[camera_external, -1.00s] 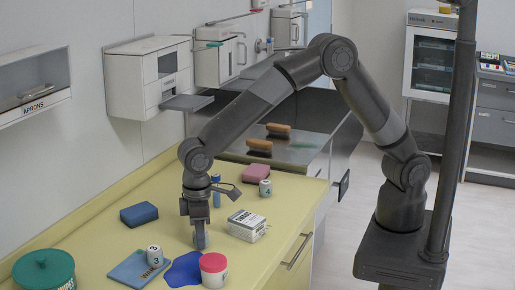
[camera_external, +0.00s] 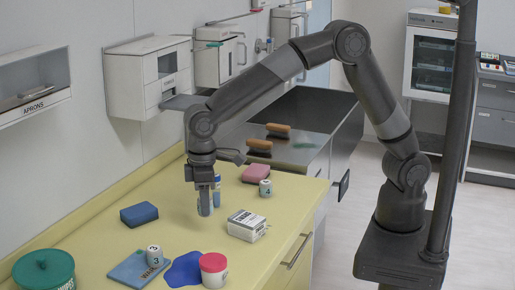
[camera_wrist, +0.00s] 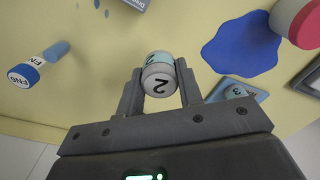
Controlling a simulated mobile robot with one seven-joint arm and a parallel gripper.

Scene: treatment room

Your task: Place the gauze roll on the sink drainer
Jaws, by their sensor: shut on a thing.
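My gripper (camera_external: 204,187) is shut on a small white and light-blue cylinder (camera_wrist: 159,75) marked 2, held upright or nearly so above the yellow counter. In the external view the held cylinder (camera_external: 204,206) is partly hidden by the fingers. It may be the gauze roll; its label does not make this certain. The dark, shiny drainer surface (camera_external: 318,122) lies beyond the counter's far end, at the back right of my gripper. Two brown-topped brushes (camera_external: 278,128) stand on its left part.
A white labelled box (camera_external: 246,224), a pink sponge (camera_external: 256,173), a white cylinder marked 4 (camera_external: 265,188) and a blue-and-white bottle (camera_wrist: 31,73) are near my gripper. A blue sponge (camera_external: 139,214), blue spill (camera_external: 184,270) and pink-lidded tub (camera_external: 213,271) lie nearer the camera.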

